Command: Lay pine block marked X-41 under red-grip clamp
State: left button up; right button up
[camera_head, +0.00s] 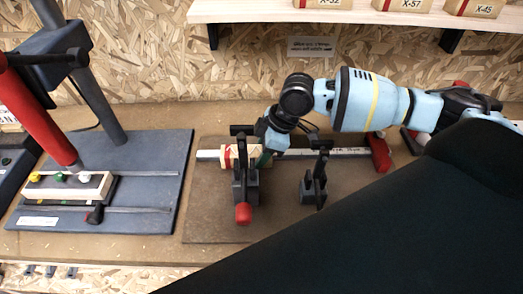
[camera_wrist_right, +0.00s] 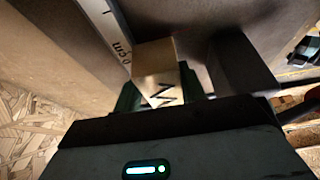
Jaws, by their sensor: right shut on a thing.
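In the head view a pine block (camera_head: 228,153) with a red band lies at the red-grip clamp (camera_head: 243,190), partly hidden behind its dark post. The clamp's red grip points toward the front. My right gripper (camera_head: 265,155) is just right of that clamp, low over the board. In the right wrist view its fingers (camera_wrist_right: 160,92) are shut on the pine block (camera_wrist_right: 155,62), beside a scale marked cm. Part of a dark marking shows on the block, but I cannot read it whole. I cannot tell whether the block touches the board. My left gripper is not in view.
A second, dark clamp (camera_head: 314,185) stands to the right. A scale rail (camera_head: 335,153) runs behind the clamps toward a red handle (camera_head: 380,153). Marked blocks stand on the shelf (camera_head: 260,10). A dark shape covers the lower right.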

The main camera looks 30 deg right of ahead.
jog(key=shift+f, duration=0.6)
jog(key=o, duration=1)
jog(key=shift+o, duration=0.2)
jog(key=shift+r, duration=0.1)
jog(key=shift+r, duration=0.25)
jog(key=v, duration=1.2)
jog(key=shift+r, duration=0.3)
jog(key=shift+a, duration=0.1)
